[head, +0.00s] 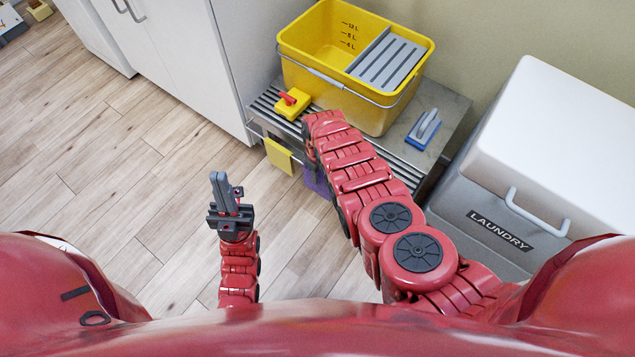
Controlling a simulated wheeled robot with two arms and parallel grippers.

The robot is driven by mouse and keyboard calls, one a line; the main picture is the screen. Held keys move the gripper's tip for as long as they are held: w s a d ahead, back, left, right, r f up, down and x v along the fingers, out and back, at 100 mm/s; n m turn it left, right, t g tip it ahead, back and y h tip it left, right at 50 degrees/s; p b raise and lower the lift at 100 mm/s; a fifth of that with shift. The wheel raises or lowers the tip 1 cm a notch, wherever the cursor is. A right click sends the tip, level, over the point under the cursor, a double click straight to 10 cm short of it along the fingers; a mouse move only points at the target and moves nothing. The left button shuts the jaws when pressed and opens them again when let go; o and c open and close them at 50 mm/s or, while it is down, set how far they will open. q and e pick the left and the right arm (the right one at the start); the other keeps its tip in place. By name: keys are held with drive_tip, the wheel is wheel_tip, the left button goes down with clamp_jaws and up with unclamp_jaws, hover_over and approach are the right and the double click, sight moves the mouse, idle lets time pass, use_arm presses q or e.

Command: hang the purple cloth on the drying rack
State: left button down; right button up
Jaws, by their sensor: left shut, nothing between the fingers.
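The purple cloth (317,182) shows as a small patch at the front of the low metal rack, mostly hidden behind my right arm. The drying rack, with thin metal bars (268,108), stands against the wall below the yellow bucket. My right gripper (308,145) is at the rack's front edge, just above the purple cloth. Its fingers are largely hidden by my own wrist, and I cannot tell whether they hold the cloth. My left gripper (219,186) is shut and empty, over the floor to the left of the rack.
A yellow cloth (279,154) hangs at the rack's front left. A yellow bucket (322,66), a yellow tool with a red handle (291,103) and a blue-and-grey brush (423,130) stand on top. A laundry bin (490,215) is right, a white cabinet (190,60) left.

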clamp_jaws()
wheel_tip(320, 180, up, 16)
drive_tip(key=p, duration=1.6)
drive_tip(key=shift+f, duration=0.25)
